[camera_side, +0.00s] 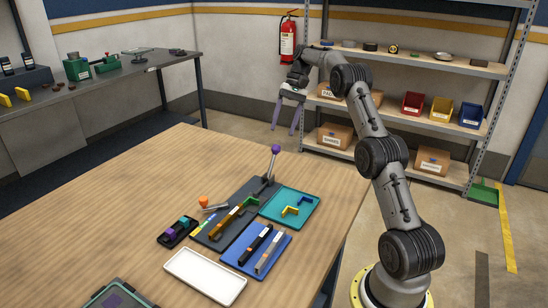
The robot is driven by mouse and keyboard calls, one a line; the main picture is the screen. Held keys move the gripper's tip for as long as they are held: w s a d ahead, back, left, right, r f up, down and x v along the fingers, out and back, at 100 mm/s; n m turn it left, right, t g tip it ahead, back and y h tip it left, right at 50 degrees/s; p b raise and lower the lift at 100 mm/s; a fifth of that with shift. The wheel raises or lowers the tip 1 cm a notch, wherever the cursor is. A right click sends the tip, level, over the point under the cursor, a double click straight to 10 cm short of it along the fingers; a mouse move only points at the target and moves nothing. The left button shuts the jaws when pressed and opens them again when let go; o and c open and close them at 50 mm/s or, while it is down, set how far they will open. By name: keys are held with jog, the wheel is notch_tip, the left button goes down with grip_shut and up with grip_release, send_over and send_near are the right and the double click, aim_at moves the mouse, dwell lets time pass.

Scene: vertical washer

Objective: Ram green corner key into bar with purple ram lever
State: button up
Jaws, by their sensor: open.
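The purple ram lever (276,149) has a purple ball knob on a steel rod and stands up, slightly tilted, at the far end of a dark fixture (241,190). A brown bar (229,218) lies in the fixture. A small green piece, seemingly the green corner key (251,201), sits at the bar's far end; how deep it is in the bar is too small to tell.
A teal tray (273,217) holds yellow and blue corner keys. A blue tray (235,262) holds several bars. An orange-knobbed lever (203,202), a black holder (166,239) and a white tray (205,275) are nearby.

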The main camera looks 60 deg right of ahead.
aim_at(276, 151)
jog(key=x, duration=1)
jog(key=shift+w+a+f, duration=0.1)
jog(key=shift+a+f, duration=0.1)
jog(key=shift+f, duration=0.1)
grip_shut()
dwell(1.0)
